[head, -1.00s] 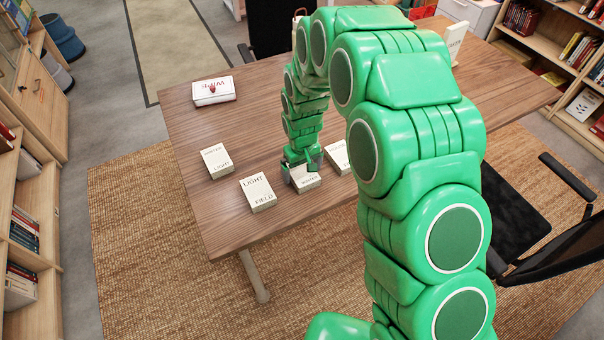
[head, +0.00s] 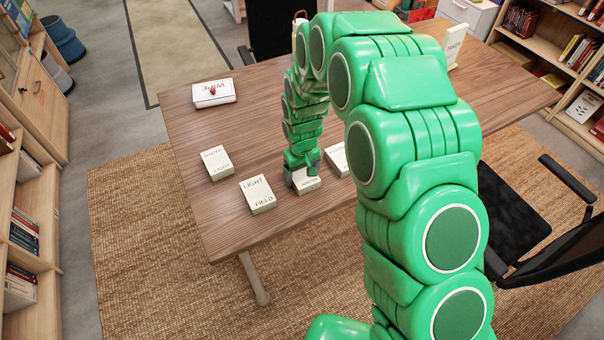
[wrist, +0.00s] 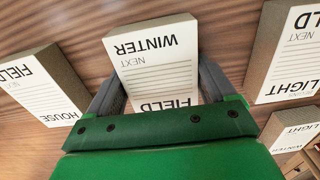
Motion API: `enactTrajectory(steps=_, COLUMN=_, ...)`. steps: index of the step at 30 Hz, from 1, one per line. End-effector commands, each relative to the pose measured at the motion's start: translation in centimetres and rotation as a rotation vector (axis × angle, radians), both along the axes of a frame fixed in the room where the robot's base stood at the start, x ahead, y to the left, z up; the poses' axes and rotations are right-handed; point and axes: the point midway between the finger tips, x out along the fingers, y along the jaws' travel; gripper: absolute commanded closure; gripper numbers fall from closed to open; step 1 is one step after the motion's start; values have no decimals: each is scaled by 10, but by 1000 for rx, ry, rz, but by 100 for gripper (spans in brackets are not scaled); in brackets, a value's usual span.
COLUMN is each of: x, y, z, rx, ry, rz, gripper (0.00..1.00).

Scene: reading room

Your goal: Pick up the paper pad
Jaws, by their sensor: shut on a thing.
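My gripper (head: 302,167) is low over the front of the wooden table. It is shut on a paper pad (head: 309,186) marked WINTER and FIELD, one finger along each side. In the wrist view the same pad (wrist: 155,68) lies between the grey fingers, its lower part hidden by my gripper. A HOUSE and FIELD pad (wrist: 36,85) is on the left there and a LIGHT and FIELD pad (wrist: 290,60) on the right, both apart from the fingers. In the head view the LIGHT and FIELD pad (head: 257,195) is left of my gripper. I cannot tell whether the held pad is lifted.
Another pad (head: 217,163) lies farther left and one (head: 337,160) stands close right of my gripper, partly behind my arm. A black chair (head: 545,225) stands at the right. The table's (head: 240,120) middle left is clear.

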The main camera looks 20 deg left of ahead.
Motion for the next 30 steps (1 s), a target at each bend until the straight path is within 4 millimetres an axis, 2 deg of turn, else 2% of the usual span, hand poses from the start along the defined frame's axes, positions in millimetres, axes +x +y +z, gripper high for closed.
enactTrajectory(steps=5, x=1, y=0, z=15, rx=1, ry=-1, rz=0, gripper=50)
enactTrajectory(steps=8, x=1, y=1, z=31, rx=4, ry=-5, rz=0, gripper=50)
enactTrajectory(steps=24, x=-44, y=-28, z=91, rx=1, ry=-1, rz=0, gripper=50)
enactTrajectory(steps=30, x=-68, y=-43, z=103, rx=1, ry=-1, rz=-1, gripper=50)
